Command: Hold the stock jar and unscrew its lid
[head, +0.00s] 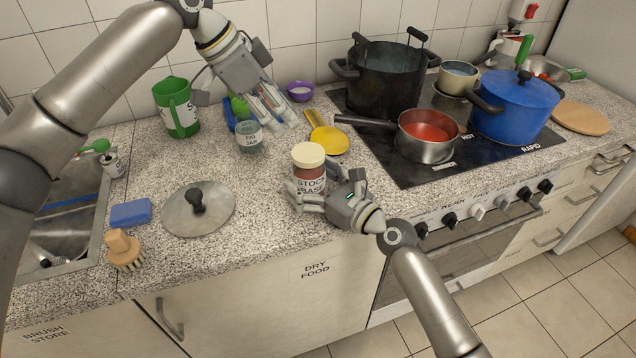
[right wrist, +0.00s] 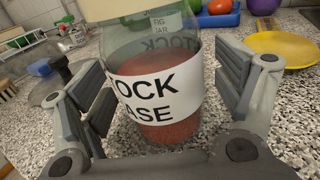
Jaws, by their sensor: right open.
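The stock jar (head: 309,172) stands upright on the speckled worktop, clear with reddish contents, a "STOCK BASE" label and a cream lid (head: 308,154) on top. My right gripper (head: 305,197) is low around the jar, its fingers open on either side. My left gripper (head: 275,108) is above the back of the worktop, left of and behind the jar, apart from the lid. Its finger opening is unclear.
A fig jar (head: 249,136) stands under my left gripper. A yellow spoon rest (head: 328,141) lies behind the stock jar. A saucepan (head: 427,135) on the hob (head: 400,172) is to the right, its handle pointing left. A pot lid (head: 215,218) lies left.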

